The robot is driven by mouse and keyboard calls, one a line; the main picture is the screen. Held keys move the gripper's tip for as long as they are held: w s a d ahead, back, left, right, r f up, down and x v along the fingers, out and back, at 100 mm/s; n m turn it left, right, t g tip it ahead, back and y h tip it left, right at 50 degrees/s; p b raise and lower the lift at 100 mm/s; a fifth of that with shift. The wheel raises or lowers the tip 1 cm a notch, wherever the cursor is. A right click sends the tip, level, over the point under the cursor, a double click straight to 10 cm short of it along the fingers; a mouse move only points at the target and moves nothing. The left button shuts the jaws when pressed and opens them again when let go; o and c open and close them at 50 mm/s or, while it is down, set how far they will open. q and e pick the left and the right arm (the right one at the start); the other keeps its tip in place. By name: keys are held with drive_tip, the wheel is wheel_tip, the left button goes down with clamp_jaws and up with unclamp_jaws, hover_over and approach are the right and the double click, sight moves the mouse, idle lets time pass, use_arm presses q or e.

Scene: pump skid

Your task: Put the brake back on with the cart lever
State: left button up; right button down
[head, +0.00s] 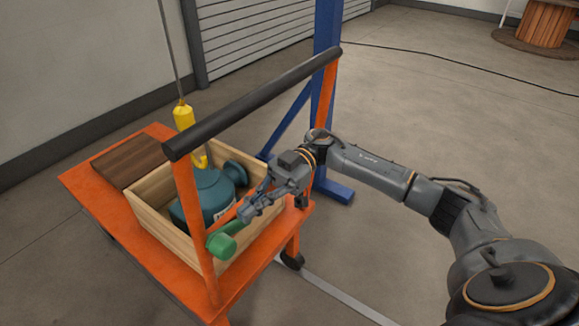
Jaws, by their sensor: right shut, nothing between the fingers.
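The orange cart (88,190) stands at the left, with a black push bar (255,101) across its near end. A lever with a green end (222,245) shows beside the near left post of the cart, in front of the wooden box. My right gripper (247,213) reaches in from the right, below the push bar. Its fingers are shut and empty, just above and to the right of the green end. I cannot tell whether they touch the lever. The lever's lower end is partly hidden. My left gripper is not in view.
A wooden box (160,222) on the cart holds a teal pump (212,190). A yellow hoist hook (184,116) hangs over it on a cable. A brown board (128,162) lies behind. A blue post (327,30) stands behind the cart. The floor at right is open.

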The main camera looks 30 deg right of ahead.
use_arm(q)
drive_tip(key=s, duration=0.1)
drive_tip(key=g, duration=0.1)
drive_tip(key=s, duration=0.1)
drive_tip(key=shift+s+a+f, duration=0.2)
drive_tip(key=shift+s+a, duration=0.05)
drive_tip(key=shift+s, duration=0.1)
use_arm(e)
drive_tip(key=v, duration=1)
drive_tip(key=shift+d, duration=0.2)
drive_tip(key=shift+f, duration=0.1)
